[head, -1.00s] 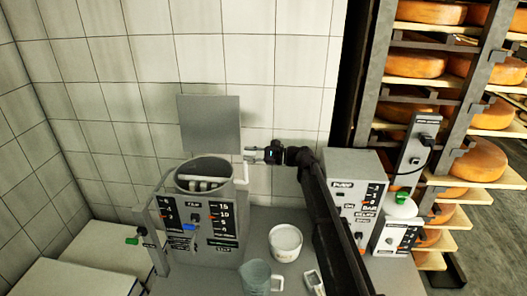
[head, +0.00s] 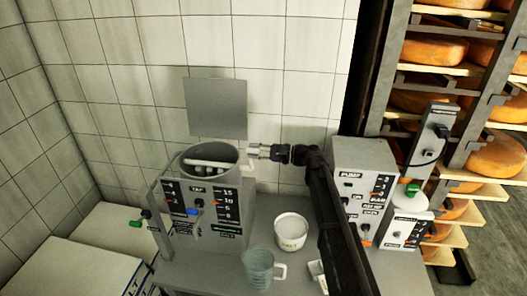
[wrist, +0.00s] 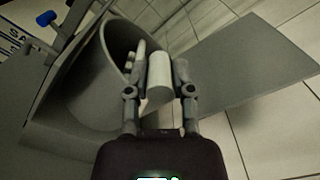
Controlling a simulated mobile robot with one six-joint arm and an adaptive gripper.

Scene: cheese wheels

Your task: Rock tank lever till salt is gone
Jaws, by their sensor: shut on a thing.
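The tank (head: 243,188) is a grey box with a round open tub on top. Pale bars show inside the tub. The lever (head: 247,166) is a light handle at the tub's right side. My gripper (head: 256,151) reaches it from the right. In the wrist view, the lever's pale cylindrical grip (wrist: 159,77) lies between the fingers of my gripper (wrist: 160,82), which are shut on it beside the tub's mouth (wrist: 118,45). I cannot make out salt in the tub.
A flat grey panel (head: 215,107) stands behind the tub. A white bucket (head: 291,231) and a grey jug (head: 258,269) stand in front, near my arm. A pump box (head: 362,190) is right of my arm. Cheese racks (head: 478,110) fill the far right.

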